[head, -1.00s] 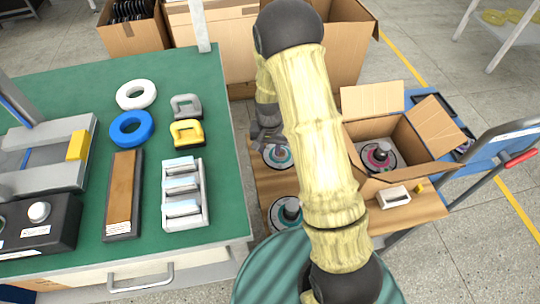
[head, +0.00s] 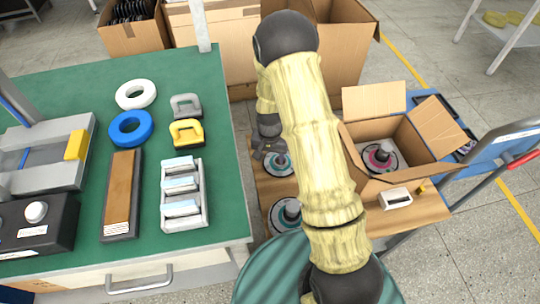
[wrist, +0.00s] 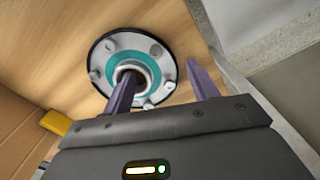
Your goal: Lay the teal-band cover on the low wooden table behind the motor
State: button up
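A round silver cover with a teal band (wrist: 152,52) lies flat on wood in the wrist view, with a dark central hole and several small studs. My gripper (wrist: 160,76) is over its near side, with its purple fingers apart. The left finger overlaps the central hole; the right finger is by the right rim. I cannot tell whether either touches. In the head view my gripper (head: 264,148) is at the far teal-band disc (head: 280,166) on the low wooden table (head: 262,192). A second teal-banded disc with a dark hub (head: 290,214) lies nearer, partly behind my arm.
An open carton (head: 432,170) at right holds a magenta-banded disc (head: 377,156). A white device (head: 396,198) stands before it. The green workbench (head: 226,205) at left holds rings, handles and a rack (head: 184,200). Large cartons (head: 228,45) stand behind. A blue cart (head: 490,155) is at right.

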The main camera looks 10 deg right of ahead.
aim_at(270, 160)
jog(key=shift+r, duration=0.1)
notch_tip(270, 160, up, 12)
jog(key=p, duration=0.2)
jog(key=shift+p, duration=0.4)
dwell(0.4)
jog(key=s+d+r+n+t, duration=0.1)
jog(key=s+r+n, duration=0.1)
jog(key=s+r, duration=0.3)
jog(key=s+d+r+n+t, duration=0.1)
jog(key=s+d+r+n, duration=0.1)
jog(key=s+r, duration=0.4)
jog(key=s, duration=0.4)
jog(key=shift+s+r+n+t, duration=0.2)
jog(key=shift+s+n+t, duration=0.1)
jog(key=shift+s, duration=0.1)
jog(key=shift+d, duration=0.1)
